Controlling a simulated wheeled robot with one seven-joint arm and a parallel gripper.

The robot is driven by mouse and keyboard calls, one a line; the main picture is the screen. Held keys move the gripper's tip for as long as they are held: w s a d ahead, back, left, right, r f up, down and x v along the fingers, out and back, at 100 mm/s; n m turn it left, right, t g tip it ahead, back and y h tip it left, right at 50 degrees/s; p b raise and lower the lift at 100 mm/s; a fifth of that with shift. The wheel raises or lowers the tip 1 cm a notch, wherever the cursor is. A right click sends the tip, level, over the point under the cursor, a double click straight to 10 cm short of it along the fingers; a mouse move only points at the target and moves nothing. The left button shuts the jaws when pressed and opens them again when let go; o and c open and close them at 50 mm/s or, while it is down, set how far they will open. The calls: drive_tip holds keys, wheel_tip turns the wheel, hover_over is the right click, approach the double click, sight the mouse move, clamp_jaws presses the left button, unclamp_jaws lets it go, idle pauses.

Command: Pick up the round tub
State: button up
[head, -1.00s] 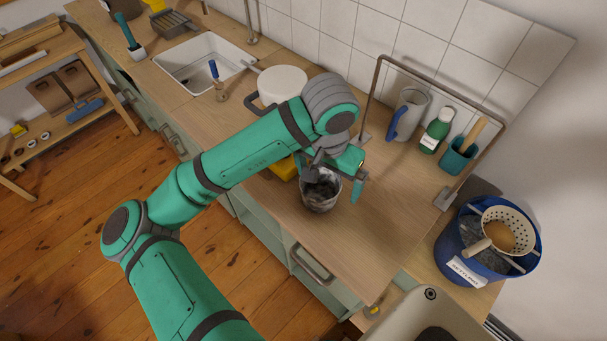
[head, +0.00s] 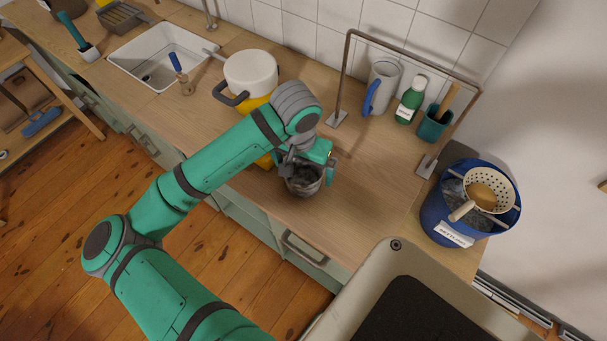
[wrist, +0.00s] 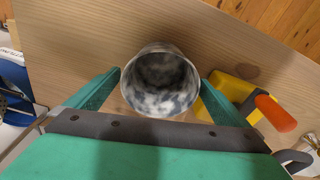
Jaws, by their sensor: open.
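The round tub (wrist: 160,82) is grey and mottled, open at the top and hollow, and stands upright on the wooden counter. In the head view the tub (head: 305,184) is near the counter's front edge, partly covered by my gripper (head: 308,165). In the wrist view my gripper (wrist: 160,88) is open, with one green finger on each side of the tub. The fingertips are close to its wall; I cannot tell whether they touch it.
A yellow object with an orange end (wrist: 262,105) lies close beside the right finger in the wrist view. A white pot (head: 250,72) stands behind. A metal rail (head: 410,52), grey jug (head: 381,86) and green bottle (head: 411,99) are at the back. A blue bucket (head: 440,216) is at right.

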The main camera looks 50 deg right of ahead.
sight(305, 180)
drive_tip(key=shift+w+d+f, duration=0.1)
drive_tip(key=shift+d+f, duration=0.05)
drive_tip(key=shift+f, duration=0.75)
drive_tip(key=shift+w+d+f, duration=0.1)
drive_tip(key=shift+f, duration=0.75)
drive_tip(key=shift+s, duration=0.2)
drive_tip(key=c, duration=1.1)
drive_tip(key=shift+r, duration=0.4)
drive_tip(key=r, duration=0.3)
drive_tip(key=shift+s, duration=0.25)
drive_tip(key=s+r, duration=0.4)
drive_tip(key=r, duration=0.1)
drive_tip(key=shift+s+a+r, duration=0.1)
drive_tip(key=shift+s+a, duration=0.05)
drive_tip(key=s+r, duration=0.4)
drive_tip(key=s, duration=0.5)
drive_tip(key=shift+a, duration=0.45)
